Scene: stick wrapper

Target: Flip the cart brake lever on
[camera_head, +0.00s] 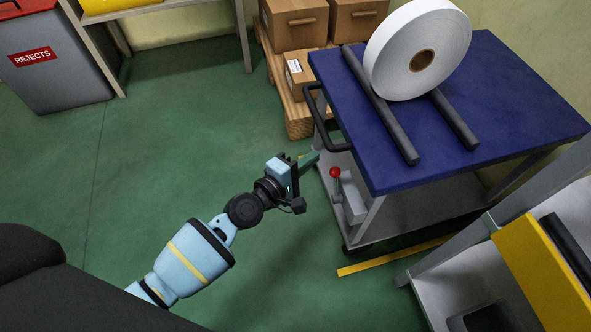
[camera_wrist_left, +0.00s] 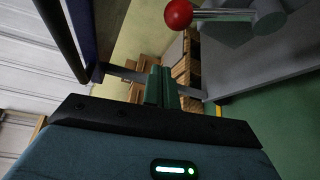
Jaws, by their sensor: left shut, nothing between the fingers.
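The cart (camera_head: 520,85) has a blue top and a grey lower shelf. Its brake lever (camera_head: 336,184) is a short metal rod with a red ball knob (camera_head: 335,172), standing up beside a grey box low on the cart's near left end. My left gripper (camera_head: 314,157) is shut and empty, with its green fingertips just to the left of and above the knob, apart from it. In the left wrist view the shut fingers (camera_wrist_left: 161,86) point ahead, and the red knob (camera_wrist_left: 178,14) with its metal rod (camera_wrist_left: 225,15) shows at the top, right of the fingers. My right gripper is out of view.
A large white roll (camera_head: 400,50) rests on two dark bars on the cart top. The cart's black handle (camera_head: 318,125) juts out above the lever area. Cardboard boxes (camera_head: 297,25) on a pallet stand behind. A yellow machine (camera_head: 540,265) is at right. Green floor at left is clear.

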